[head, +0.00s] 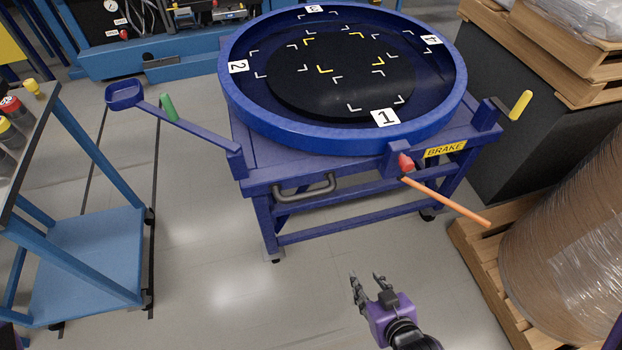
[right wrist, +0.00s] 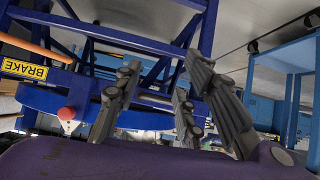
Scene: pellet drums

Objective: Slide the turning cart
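The turning cart (head: 262,174) is a blue wheeled frame carrying a round blue turntable (head: 262,122) with a dark disc and numbered labels. A grey handle (head: 305,188) is on its front side. An orange lever (head: 446,201) with a red knob (head: 406,162) sticks out beside the yellow BRAKE label (head: 445,149). My right gripper (head: 368,279) is open and empty, in front of the cart and apart from it. In the right wrist view its fingers (right wrist: 175,105) are spread, with the cart's blue frame (right wrist: 110,40) beyond. My left gripper is not in view.
A blue shelf trolley (head: 85,255) with bottles on top stands at the left. A wrapped drum (head: 570,250) on a wooden pallet (head: 487,262) stands at the right, close to the lever. Blue machinery is behind. Grey floor (head: 215,270) in front is clear.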

